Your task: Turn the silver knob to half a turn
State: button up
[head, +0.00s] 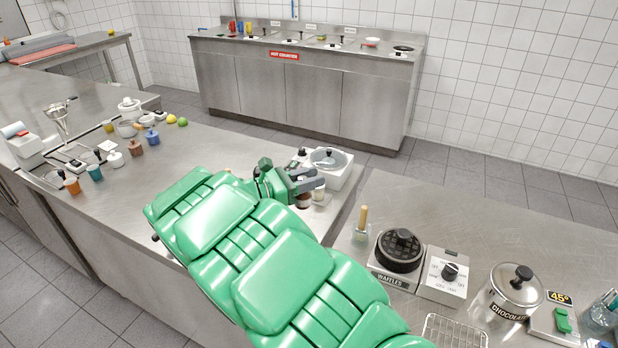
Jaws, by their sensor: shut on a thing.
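My gripper (307,181) is at the far end of my green arm, over the right end of the long steel counter (225,145). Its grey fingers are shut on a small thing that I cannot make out. They are beside a white appliance (343,180) with a round glass lid (328,157). I cannot pick out a silver knob there; my gripper and arm cover part of that area. I cannot tell any knob's turn angle.
A small dark jar (303,201) stands just below my gripper. On the right counter (480,210) are a waffle iron (400,252), a control box with a black dial (450,272) and a chocolate pot (512,294). A gap separates the two counters.

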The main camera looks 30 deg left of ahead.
jog(key=shift+s+m+g+h, duration=0.15)
jog(key=shift+m+g+h, duration=0.65)
jog(key=shift+g+h, duration=0.1)
jog(key=shift+d, duration=0.1)
jog(key=o, duration=1)
jog(key=shift+c, duration=0.2)
jog(key=v, duration=0.7)
jog(key=shift+a, duration=0.25)
